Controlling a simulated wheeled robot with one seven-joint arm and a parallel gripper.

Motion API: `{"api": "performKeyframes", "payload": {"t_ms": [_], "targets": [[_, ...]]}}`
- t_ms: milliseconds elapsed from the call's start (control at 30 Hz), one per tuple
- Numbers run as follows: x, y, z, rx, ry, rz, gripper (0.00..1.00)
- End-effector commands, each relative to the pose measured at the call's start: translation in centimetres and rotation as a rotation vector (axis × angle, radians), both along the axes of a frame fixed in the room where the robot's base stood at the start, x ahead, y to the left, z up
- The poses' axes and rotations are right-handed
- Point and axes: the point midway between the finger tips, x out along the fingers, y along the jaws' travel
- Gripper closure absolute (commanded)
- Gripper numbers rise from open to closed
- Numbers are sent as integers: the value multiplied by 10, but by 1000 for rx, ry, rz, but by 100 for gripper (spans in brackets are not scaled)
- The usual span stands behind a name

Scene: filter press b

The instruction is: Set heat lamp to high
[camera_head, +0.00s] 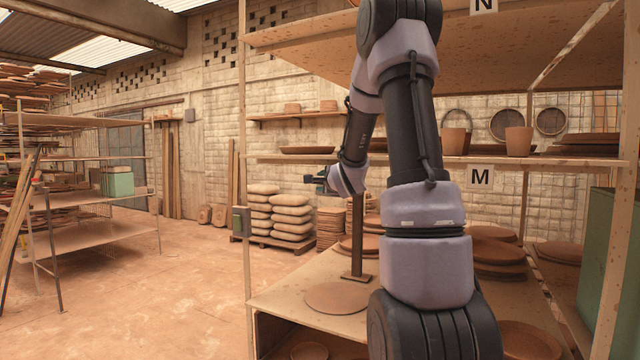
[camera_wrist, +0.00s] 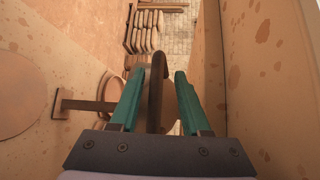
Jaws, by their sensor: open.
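A brown metal stand (camera_head: 357,238) with a flat foot rises from the board on the lower shelf. I take it for the heat lamp's stand; its upper part is hidden behind my arm. In the wrist view the foot (camera_wrist: 62,103) and post show at left, and a dark brown curved bar (camera_wrist: 156,88) stands between my fingers. A rounded brown part lies behind it, partly hidden by the right finger. My gripper (camera_head: 319,181) is beside the top of the stand. Its teal fingers (camera_wrist: 158,72) are open, one each side of the bar, with gaps visible. No lamp setting is readable.
A small grey-green box (camera_head: 241,220) is on the rack's left front post. A round clay slab (camera_head: 337,298) lies at the stand's foot. Stacked sacks (camera_head: 291,217) stand behind; the floor at left is free.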

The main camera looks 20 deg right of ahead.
Motion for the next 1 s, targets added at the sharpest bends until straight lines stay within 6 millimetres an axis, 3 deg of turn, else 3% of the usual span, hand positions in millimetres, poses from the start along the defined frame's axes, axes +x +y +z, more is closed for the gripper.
{"api": "performKeyframes", "payload": {"t_ms": [200,433,600,1000], "targets": [[-44,5,7,-1,-2,-1,53],[-82,9,12,-1,-1,0,53],[-93,11,13,-1,0,1,53],[-93,11,13,-1,0,1,53]]}}
